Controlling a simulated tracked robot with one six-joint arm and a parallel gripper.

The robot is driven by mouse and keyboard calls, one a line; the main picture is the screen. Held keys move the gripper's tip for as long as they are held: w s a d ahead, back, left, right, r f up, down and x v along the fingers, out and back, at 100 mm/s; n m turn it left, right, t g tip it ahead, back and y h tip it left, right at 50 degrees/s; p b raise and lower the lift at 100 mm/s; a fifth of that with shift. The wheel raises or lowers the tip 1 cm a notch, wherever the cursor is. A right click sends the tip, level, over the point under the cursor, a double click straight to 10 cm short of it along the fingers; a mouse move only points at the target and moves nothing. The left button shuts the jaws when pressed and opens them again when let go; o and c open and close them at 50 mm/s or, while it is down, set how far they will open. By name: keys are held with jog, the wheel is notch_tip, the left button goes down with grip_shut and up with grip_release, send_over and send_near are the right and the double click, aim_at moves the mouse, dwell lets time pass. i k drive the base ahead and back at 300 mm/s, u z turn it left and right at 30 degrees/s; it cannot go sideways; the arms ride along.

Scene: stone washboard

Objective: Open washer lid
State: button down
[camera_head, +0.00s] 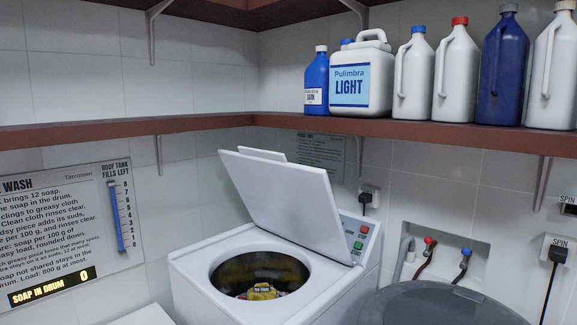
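The white top-loading washer (190,275) stands at the lower middle of the head camera view. Its white lid (285,200) is raised and tilts up and back, clear of the round opening. The dark drum (235,272) is visible below it, with something yellow and some pale material (262,291) inside. A control panel (359,236) with red and green buttons is at the right, partly beside the lid. My gripper is not in view.
A brown shelf (440,135) with bottles and a white jug (362,80) runs above the washer. A dark round lid or tub (440,305) stands at the right. Taps (465,258) and plugged cords are on the wall. A sign (70,225) with a gauge hangs at left.

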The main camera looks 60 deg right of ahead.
aim_at(295, 202)
jog(key=i, duration=1)
jog(key=z, duration=0.05)
